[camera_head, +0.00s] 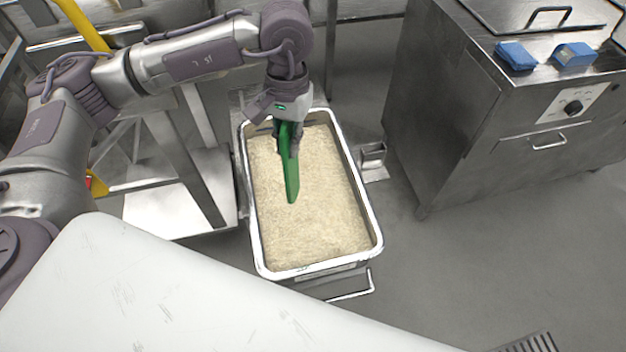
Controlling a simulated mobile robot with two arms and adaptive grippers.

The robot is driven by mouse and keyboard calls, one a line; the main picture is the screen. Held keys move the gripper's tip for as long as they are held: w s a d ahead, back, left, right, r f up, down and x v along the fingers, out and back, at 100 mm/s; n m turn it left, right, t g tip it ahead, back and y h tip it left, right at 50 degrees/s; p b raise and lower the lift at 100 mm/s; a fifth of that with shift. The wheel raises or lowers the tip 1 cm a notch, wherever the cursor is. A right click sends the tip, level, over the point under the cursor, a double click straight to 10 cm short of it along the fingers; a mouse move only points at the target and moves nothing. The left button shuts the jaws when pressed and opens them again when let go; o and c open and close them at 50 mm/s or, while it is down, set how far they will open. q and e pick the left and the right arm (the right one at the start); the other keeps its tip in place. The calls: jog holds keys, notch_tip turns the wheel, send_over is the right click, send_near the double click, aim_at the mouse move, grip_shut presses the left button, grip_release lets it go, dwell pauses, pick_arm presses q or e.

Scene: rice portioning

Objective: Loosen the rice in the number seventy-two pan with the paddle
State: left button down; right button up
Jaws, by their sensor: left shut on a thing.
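A deep rectangular metal pan (366,212) full of pale rice (315,215) stands in the middle of the view. No number can be read on it. My left gripper (289,140) is over the far part of the pan, shut on a green paddle (291,180). The paddle points down toward the near side, its tip over the rice. I cannot tell whether the tip is in the rice or just above it. The rice surface looks mostly flat. My right gripper is not in view.
A steel appliance (450,110) with a knob and two blue things (515,55) on top stands at the right. A small metal holder (373,157) is beside the pan's right wall. A metal rack (185,190) stands at the left.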

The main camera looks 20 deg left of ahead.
pick_arm(q)
jog(key=w+d+f+n+p, duration=0.2)
jog(key=w+f+n+p, duration=0.1)
jog(key=f+n, duration=0.35)
jog(key=s+d+r+n+t+h+p, duration=0.1)
jog(key=d+r+n+p, duration=0.1)
jog(key=n+p, duration=0.75)
jog(key=s+d+r+n+t+p, duration=0.1)
jog(key=r+n+p, duration=0.1)
jog(key=n+p, duration=0.8)
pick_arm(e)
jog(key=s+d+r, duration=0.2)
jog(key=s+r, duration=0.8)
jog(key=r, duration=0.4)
pick_arm(q)
notch_tip(320, 180, down, 16)
jog(key=m+b, duration=0.1)
jog(key=b, duration=1.1)
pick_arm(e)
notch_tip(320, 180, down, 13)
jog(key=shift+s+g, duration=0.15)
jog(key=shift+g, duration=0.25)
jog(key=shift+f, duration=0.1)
